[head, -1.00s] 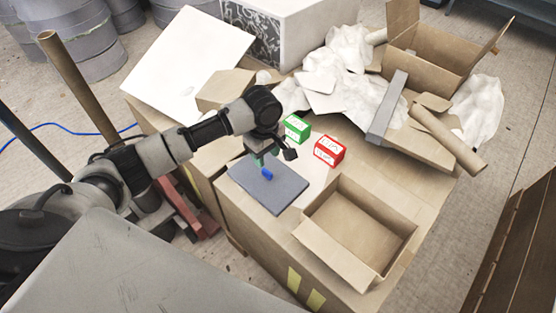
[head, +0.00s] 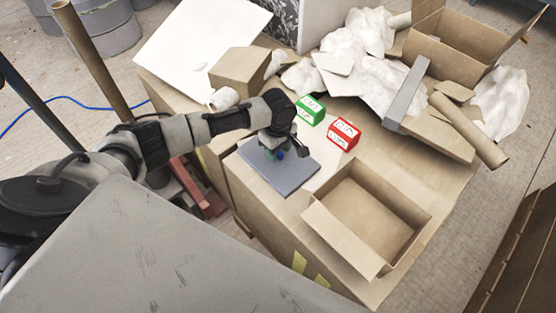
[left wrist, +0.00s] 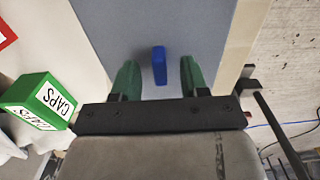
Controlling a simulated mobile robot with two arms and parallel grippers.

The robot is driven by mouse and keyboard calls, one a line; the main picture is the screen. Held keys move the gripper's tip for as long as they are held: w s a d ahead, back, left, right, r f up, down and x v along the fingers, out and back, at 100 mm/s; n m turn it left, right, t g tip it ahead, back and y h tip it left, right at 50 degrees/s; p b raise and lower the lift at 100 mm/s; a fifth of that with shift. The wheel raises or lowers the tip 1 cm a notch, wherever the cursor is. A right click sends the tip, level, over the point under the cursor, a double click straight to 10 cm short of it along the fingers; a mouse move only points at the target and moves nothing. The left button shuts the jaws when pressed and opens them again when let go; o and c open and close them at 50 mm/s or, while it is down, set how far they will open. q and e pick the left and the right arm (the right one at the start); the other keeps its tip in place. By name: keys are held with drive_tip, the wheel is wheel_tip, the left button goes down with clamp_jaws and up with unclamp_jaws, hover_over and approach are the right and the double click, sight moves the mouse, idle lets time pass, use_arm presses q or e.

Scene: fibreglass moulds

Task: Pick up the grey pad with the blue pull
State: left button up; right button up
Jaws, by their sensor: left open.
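The grey pad (head: 288,179) lies flat on the cardboard-topped surface, left of the open box in the head view. It also fills the top of the left wrist view (left wrist: 205,25). Its blue pull (left wrist: 159,65) stands on the pad; in the head view the pull (head: 280,155) is partly hidden by my gripper. My left gripper (head: 274,155) is over the pad. In the left wrist view its green fingers (left wrist: 160,77) are apart, with the blue pull showing between them, a gap on each side. I cannot tell whether they touch the pad. My right gripper does not show.
A green box (head: 310,110) marked CAPS and a red box (head: 343,134) stand behind the pad. An open, empty cardboard box (head: 330,227) stands to its right. White crumpled sheets (head: 362,68), a grey bar (head: 407,95) and a cardboard tube (head: 468,130) lie farther back.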

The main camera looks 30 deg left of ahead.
use_arm(q)
drive_tip(key=shift+f, duration=0.3)
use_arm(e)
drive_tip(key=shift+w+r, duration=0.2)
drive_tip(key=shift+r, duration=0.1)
use_arm(q)
drive_tip(key=shift+c, duration=0.3)
clamp_jaws()
drive_tip(key=shift+r, duration=0.1)
